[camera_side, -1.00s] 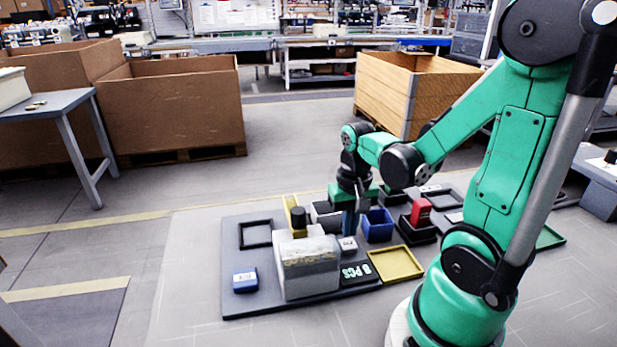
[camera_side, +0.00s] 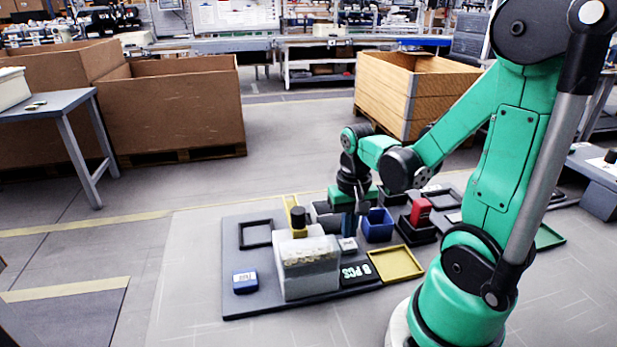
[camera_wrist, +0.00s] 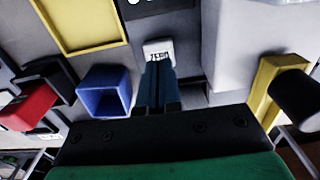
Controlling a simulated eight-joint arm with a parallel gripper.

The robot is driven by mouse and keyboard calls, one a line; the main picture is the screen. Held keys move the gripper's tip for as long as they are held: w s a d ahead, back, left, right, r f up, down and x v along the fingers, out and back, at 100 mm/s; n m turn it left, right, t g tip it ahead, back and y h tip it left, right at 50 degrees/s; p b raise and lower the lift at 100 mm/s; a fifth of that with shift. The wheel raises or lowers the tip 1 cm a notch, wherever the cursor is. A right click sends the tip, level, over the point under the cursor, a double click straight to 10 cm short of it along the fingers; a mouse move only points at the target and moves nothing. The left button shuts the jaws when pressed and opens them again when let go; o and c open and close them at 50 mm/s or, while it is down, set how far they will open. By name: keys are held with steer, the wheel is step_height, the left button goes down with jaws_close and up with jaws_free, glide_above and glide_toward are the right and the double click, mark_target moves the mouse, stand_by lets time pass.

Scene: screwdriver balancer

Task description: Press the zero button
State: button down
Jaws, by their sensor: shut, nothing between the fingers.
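The zero button (camera_wrist: 158,49) is a small white block marked "ZERO" in the wrist view. In the side view the white block (camera_side: 347,245) stands between the clear box and the blue bin. My gripper (camera_side: 349,236) points down right over it, its blue fingers shut and empty. In the wrist view the fingertips of my gripper (camera_wrist: 157,66) lie at the lower edge of the "ZERO" label and partly cover the block. I cannot tell whether they touch it.
A clear box (camera_side: 308,275) stands just left of the button. A blue bin (camera_side: 377,225) and a red block (camera_side: 420,212) are to the right. A display reading "8 PCS" (camera_side: 357,273) and a yellow tray (camera_side: 397,264) lie in front. A blue box (camera_side: 245,281) sits at left.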

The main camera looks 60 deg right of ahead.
steer(key=shift+f, duration=1)
stand_by(0.3)
stand_by(0.4)
steer(key=shift+r, duration=3.5)
step_height(320, 180, up, 6)
glide_above(348, 243)
